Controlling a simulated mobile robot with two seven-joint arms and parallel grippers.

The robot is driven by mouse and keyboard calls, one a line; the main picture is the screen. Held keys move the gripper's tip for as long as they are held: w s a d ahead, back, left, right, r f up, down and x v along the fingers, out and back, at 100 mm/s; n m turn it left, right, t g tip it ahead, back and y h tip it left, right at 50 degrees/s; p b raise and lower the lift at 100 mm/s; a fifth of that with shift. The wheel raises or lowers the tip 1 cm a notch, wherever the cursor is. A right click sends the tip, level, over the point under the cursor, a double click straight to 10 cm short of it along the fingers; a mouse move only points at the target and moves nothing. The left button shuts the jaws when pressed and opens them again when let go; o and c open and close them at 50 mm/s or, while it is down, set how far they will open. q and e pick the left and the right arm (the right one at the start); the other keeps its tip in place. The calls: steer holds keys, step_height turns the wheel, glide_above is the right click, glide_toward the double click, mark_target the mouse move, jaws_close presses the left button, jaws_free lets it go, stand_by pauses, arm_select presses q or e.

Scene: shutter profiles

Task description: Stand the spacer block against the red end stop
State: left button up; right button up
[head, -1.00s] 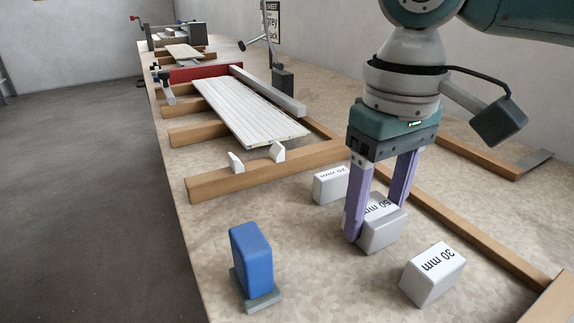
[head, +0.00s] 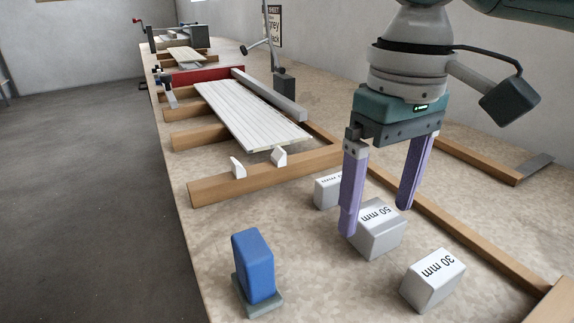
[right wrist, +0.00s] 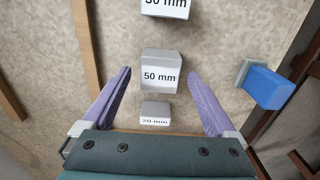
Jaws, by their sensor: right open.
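Three grey spacer blocks with white labels lie on the bench: the 50 mm block (head: 377,238), the 30 mm block (head: 433,281) and the 20 mm block (head: 328,191). My right gripper (head: 376,221) is open and empty, fingers pointing down over the 50 mm block. In the right wrist view the 50 mm block (right wrist: 161,72) lies between the spread purple fingers, with gaps at both sides. The red end stop (head: 207,75) crosses the far end of the wooden frame. My left gripper is not in view.
Pale slatted profiles (head: 250,115) lie on the wooden frame (head: 235,180), with small white pegs at the near end. A grey bar (head: 270,95) runs along their right side. A blue block (head: 254,266) stands on a grey base at front left.

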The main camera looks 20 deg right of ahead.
mark_target(376, 215)
step_height(376, 215, up, 10)
steer(key=p, duration=0.2)
stand_by(0.4)
